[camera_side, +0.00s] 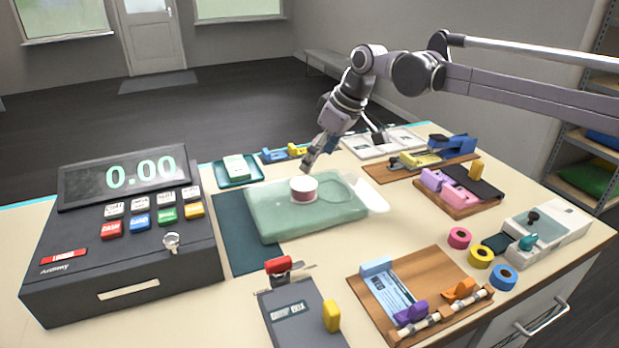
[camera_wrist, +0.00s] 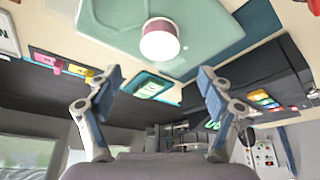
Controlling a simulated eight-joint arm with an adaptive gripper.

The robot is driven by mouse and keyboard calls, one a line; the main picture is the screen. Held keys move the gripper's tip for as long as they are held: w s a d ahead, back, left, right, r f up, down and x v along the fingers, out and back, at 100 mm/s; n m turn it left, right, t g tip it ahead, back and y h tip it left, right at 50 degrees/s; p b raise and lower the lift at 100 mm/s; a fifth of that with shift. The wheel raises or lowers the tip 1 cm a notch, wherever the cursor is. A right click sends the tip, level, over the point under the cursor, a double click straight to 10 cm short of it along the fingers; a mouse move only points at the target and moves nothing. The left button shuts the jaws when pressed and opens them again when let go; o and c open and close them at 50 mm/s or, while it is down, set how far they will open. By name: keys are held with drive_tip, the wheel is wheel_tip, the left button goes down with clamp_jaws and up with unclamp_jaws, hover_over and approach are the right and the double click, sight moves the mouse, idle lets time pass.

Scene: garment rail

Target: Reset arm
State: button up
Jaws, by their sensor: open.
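My gripper (camera_side: 308,164) is above the table, just behind a small round tub (camera_side: 304,189) with a white top and pink side. In the wrist view my gripper (camera_wrist: 158,82) shows two fingers spread wide, with nothing between them. The tub (camera_wrist: 160,42) rests on a pale green, clear-looking bag or pad (camera_side: 300,222) and is apart from the fingers. My arm reaches in from the upper right.
A dark cash register (camera_side: 130,235) displaying 0.00 fills the left. A dark green mat (camera_side: 240,240) lies beside the pad. Wooden boards (camera_side: 440,262) with small coloured items, tape rolls (camera_side: 459,238) and a grey device (camera_side: 300,315) stand at front and right.

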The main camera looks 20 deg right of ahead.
sight(304, 184)
drive_tip(key=x, duration=0.9)
drive_tip(key=shift+w+a+f, duration=0.1)
drive_tip(key=shift+w+f, duration=0.05)
drive_tip(key=shift+f, duration=0.2)
drive_tip(key=shift+r, duration=0.8)
drive_tip(key=shift+f, duration=0.1)
